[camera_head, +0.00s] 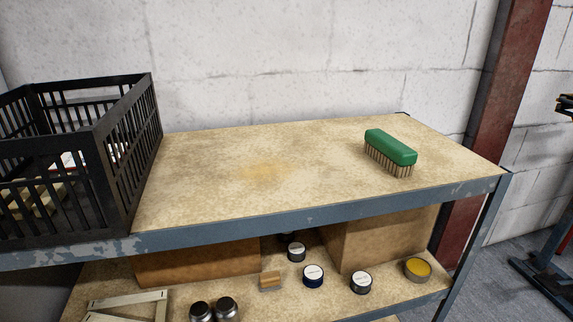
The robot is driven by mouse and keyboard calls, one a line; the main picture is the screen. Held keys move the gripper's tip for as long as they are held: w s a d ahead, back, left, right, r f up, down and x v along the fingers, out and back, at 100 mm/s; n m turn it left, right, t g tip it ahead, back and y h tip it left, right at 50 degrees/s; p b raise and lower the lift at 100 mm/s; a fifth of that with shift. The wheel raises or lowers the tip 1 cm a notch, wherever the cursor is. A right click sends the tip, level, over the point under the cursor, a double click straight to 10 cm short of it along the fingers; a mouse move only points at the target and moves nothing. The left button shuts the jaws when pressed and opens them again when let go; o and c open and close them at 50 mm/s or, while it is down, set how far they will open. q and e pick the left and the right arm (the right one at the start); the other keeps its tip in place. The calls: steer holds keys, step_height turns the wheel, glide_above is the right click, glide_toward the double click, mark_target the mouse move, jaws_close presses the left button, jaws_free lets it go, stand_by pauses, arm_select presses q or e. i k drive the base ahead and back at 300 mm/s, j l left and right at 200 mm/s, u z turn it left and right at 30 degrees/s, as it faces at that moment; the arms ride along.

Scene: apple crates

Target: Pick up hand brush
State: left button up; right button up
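The hand brush (391,149) has a green body with tan bristles below. It sits bristles down on the right part of the wooden shelf top (230,180), a little in from the front edge. Nothing touches or covers it. Neither of my grippers shows in the head view.
A black slatted crate (113,165) with items inside stands at the left of the top. The middle is clear. Below are cardboard boxes (385,237), several small tins (313,275) and dark jars (226,307). A concrete wall stands behind; a rusty post (497,90) is at right.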

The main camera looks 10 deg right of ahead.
mark_target(395, 156)
steer(key=l+u, duration=0.1)
steer(key=l, duration=0.35)
steer(key=k+l+u, duration=0.15)
steer(key=l, duration=0.3)
steer(key=l+u, duration=0.1)
steer(key=l, duration=0.35)
steer(key=k+l+u, duration=0.15)
steer(key=l, duration=0.3)
